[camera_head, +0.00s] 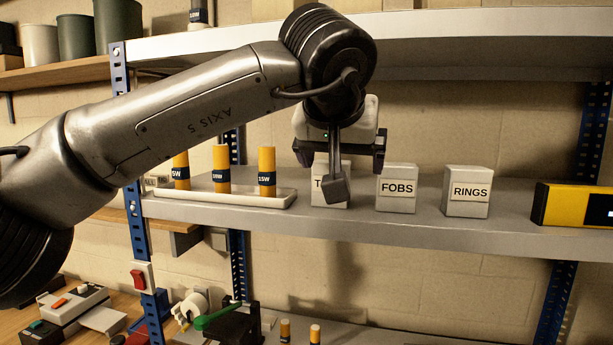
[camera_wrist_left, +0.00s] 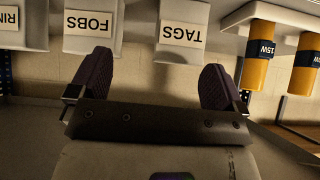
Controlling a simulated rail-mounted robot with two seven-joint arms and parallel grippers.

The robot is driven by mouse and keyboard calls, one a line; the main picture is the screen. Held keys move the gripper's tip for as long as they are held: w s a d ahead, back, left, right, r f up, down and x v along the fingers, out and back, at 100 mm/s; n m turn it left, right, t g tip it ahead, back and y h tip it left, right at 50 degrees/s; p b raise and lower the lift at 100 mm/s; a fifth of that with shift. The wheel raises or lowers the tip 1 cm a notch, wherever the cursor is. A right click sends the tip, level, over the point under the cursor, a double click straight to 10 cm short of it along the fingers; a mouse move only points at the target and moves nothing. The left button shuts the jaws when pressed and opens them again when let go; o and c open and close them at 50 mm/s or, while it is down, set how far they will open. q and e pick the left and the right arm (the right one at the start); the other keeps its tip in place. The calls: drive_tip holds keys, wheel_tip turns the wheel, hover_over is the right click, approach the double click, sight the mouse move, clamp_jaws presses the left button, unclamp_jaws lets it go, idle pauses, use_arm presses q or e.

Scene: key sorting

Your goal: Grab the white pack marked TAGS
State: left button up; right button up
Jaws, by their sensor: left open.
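The white TAGS pack (camera_head: 319,198) stands upright on the grey middle shelf, partly hidden behind my left gripper in the head view. Only the start of its label shows there. My left gripper (camera_head: 338,178) is in front of it, open and empty. In the left wrist view, which shows things upside down, the TAGS pack (camera_wrist_left: 181,12) lies beyond the fingertips of the gripper (camera_wrist_left: 155,82). It sits off-centre there, nearer the right-hand finger. My right gripper is not in view.
The white FOBS pack (camera_head: 396,204) and RINGS pack (camera_head: 466,208) stand to the right. A white tray (camera_head: 225,198) with three yellow cylinders is on the left. A yellow-black device (camera_head: 573,204) lies far right. The upper shelf (camera_head: 480,24) overhangs.

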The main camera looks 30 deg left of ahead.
sight(329, 167)
use_arm(q)
drive_tip(key=a, duration=0.2)
drive_tip(key=shift+w+a+f+n+p, duration=0.3)
drive_tip(key=shift+w+a+f+n, duration=0.05)
drive_tip(key=shift+a+n, duration=0.05)
drive_tip(key=p+x, duration=0.2)
drive_tip(key=x, duration=0.3)
drive_tip(key=shift+w+f, duration=0.1)
drive_tip(key=shift+w, duration=0.15)
drive_tip(key=shift+w+f, duration=0.2)
drive_tip(key=shift+f, duration=0.05)
drive_tip(key=shift+c, duration=0.4)
drive_tip(key=c, duration=1)
drive_tip(key=shift+r, duration=0.2)
